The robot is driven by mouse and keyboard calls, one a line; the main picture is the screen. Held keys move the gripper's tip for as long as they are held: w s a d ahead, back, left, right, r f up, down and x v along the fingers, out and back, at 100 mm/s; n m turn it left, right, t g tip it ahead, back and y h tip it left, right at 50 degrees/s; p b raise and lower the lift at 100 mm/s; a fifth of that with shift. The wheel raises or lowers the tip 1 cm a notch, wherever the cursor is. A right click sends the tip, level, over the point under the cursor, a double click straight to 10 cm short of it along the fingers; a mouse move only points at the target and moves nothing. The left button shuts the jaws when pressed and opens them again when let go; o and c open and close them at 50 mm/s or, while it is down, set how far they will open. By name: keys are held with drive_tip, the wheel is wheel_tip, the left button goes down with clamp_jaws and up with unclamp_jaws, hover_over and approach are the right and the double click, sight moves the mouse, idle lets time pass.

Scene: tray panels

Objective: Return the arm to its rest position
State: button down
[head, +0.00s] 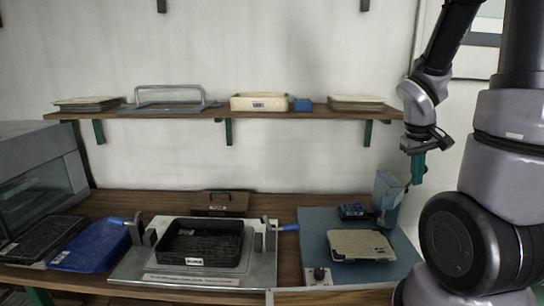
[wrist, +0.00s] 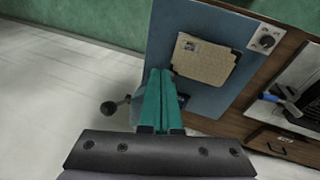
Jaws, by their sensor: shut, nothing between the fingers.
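My gripper (head: 418,167) hangs at the right of the head view, with its green fingers pointing down. It is in the air above the right end of the bench, near the grey-blue upright block. In the wrist view my gripper (wrist: 163,72) shows its two green fingers side by side and shut, with nothing between them. Part of my arm fills the right edge of the head view.
A black tray (head: 200,243) sits between clamps on a metal plate (head: 130,270). A shelf (head: 230,114) with trays runs along the wall.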

drive_tip(key=s+a+r+m+t+y, duration=0.2)
drive_tip(key=s+a+r, duration=0.2)
drive_tip(key=a+r, duration=0.3)
drive_tip(key=s+a+r+m+t+y, duration=0.2)
drive_tip(key=a+r, duration=0.6)
drive_tip(key=r, duration=0.5)
drive_tip(key=shift+s+r+m+t+y, duration=0.45)
drive_tip(key=shift+s+t, duration=0.35)
drive_tip(key=shift+s, duration=0.3)
drive_tip(key=shift+f, duration=0.1)
